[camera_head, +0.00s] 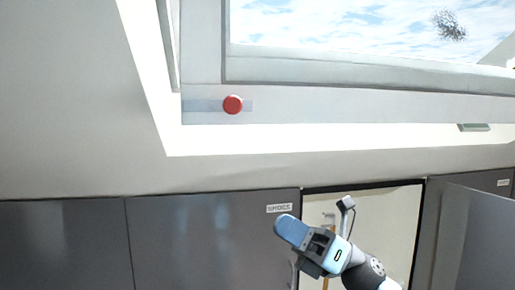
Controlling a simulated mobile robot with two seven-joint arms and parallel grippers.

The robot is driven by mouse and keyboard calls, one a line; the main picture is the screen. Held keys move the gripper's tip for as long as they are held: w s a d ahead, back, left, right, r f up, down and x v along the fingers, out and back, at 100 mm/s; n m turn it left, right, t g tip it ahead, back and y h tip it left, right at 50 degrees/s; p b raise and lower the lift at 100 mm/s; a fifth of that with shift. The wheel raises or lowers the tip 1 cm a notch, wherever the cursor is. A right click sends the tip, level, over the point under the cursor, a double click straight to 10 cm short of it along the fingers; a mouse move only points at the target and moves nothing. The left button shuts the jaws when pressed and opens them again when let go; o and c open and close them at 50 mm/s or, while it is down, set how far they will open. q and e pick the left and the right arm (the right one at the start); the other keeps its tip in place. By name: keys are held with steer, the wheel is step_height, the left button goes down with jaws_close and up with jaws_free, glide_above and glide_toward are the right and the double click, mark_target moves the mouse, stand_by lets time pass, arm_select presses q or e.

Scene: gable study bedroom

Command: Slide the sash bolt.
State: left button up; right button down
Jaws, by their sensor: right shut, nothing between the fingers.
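The sash bolt shows as a round red knob (232,104) on a grey-blue strip at the lower left of the window sash (330,103). My right gripper (290,228) is low in the view, in front of the grey cabinets, well below and to the right of the knob. It is shut and empty, with its blue fingertips pointing up and left. Nothing touches the knob. My left gripper is not in view.
Grey cabinet doors (210,240) run along the bottom, one labelled "SHOES" (279,208). A cabinet door (485,240) stands open at the right, beside an open compartment. A small green-grey piece (474,127) sits on the frame at the right. The space between gripper and knob looks clear.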

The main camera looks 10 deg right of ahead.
step_height(320, 180, up, 7)
steer(key=s+a+n+g+h+b, duration=0.1)
steer(key=s+a+n+g+h, duration=0.3)
steer(key=n, duration=0.6)
steer(key=n+t+h+b, duration=0.3)
steer(key=n+t+h, duration=0.3)
steer(key=n+h, duration=0.25)
glide_toward(219, 105)
steer(key=s+d+f, duration=0.3)
steer(key=d, duration=0.1)
steer(key=s+d+r+n+t+h, duration=0.1)
steer(key=s+d+r+t+h, duration=0.1)
steer(key=s+d+r+t, duration=0.1)
step_height(219, 105, up, 3)
steer(key=shift+d+f+t+b, duration=0.15)
steer(key=shift+t+b, duration=0.25)
steer(key=shift+t, duration=0.4)
steer(key=shift+n, duration=0.25)
steer(key=x, duration=0.4)
steer(key=s+a+p+x, duration=0.1)
steer(key=x, duration=0.3)
steer(key=p+x, duration=0.1)
steer(key=x, duration=0.2)
steer(key=shift+a+f, duration=0.4)
steer(key=shift+f, duration=0.05)
steer(key=shift+a+f+p, duration=0.3)
steer(key=shift+a+f, duration=0.05)
steer(key=shift+a, duration=0.2)
